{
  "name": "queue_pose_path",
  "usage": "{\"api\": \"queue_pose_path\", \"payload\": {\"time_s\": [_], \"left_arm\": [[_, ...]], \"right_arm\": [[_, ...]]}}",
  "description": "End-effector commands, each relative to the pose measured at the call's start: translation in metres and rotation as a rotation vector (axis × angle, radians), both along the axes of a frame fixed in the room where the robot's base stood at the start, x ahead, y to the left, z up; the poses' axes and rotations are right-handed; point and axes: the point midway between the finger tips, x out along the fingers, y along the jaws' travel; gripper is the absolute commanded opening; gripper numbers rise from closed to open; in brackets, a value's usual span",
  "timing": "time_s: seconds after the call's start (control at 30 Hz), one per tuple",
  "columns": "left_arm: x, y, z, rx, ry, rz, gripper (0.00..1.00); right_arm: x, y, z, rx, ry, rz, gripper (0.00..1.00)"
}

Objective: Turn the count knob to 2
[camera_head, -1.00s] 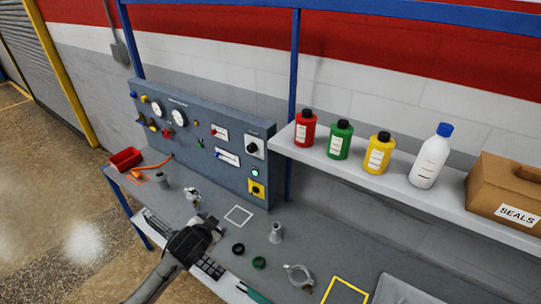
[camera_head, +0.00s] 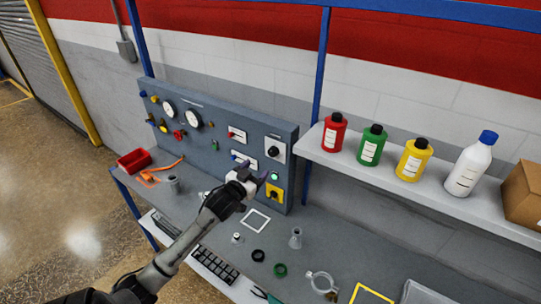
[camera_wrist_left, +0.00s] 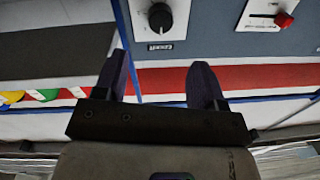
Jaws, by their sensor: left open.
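The count knob (camera_head: 272,151) is a black round knob on a light plate at the right end of the blue-grey control panel (camera_head: 223,138). My right gripper is not in view.
A yellow plate with a black knob (camera_head: 274,194) and a green lamp (camera_head: 275,176) sit below the count knob. A red switch (camera_head: 237,135) is to its left. A shelf (camera_head: 400,178) with bottles juts out at right. Small parts lie on the bench (camera_head: 320,248).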

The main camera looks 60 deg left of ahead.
Motion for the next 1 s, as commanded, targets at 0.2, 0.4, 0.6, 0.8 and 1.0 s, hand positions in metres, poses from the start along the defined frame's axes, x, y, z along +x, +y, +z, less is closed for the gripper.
{"api": "queue_pose_path", "payload": {"time_s": [0.2,0.4,0.6,0.8,1.0], "left_arm": [[0.038,0.02,0.002,0.001,0.001,0.002,0.64],[0.065,0.034,0.001,0.002,0.001,0.002,0.64],[0.081,0.041,0.0,0.001,0.002,0.001,0.64],[0.087,0.044,0.0,0.001,0.002,0.001,0.64],[0.087,0.044,0.0,0.001,0.003,0.0,0.64]], "right_arm": [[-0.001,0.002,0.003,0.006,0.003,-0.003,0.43],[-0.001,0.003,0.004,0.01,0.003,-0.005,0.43],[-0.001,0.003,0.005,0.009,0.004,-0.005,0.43],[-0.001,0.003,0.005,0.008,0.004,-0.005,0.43],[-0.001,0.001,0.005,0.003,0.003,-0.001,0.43]]}}
